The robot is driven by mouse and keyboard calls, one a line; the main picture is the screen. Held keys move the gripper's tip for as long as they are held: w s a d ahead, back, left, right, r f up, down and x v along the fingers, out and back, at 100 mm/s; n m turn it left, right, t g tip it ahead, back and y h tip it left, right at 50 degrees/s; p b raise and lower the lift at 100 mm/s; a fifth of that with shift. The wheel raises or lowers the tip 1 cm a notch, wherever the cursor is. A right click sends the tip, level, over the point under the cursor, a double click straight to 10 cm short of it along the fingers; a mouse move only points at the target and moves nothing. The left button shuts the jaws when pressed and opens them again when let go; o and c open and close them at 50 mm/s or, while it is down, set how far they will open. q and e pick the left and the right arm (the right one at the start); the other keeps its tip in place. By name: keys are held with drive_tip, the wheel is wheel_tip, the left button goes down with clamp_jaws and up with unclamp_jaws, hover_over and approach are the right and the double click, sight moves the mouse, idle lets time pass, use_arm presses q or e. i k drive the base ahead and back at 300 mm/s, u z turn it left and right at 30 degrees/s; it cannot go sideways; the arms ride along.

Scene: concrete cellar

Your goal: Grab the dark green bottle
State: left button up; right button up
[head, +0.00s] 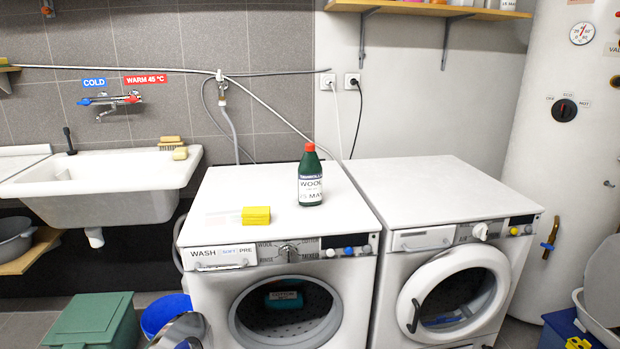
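The dark green bottle (310,180) stands upright on top of the left washing machine (255,180), right of the top's middle.
The right machine (440,190) has a clear top. A white sink (105,185) stands at the left. A green bin (95,322) and a blue bucket (165,312) stand on the floor.

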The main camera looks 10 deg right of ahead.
sight(310, 172)
drive_tip(key=z, duration=1.65)
drive_tip(key=i, duration=1.05)
drive_tip(key=u, duration=1.45)
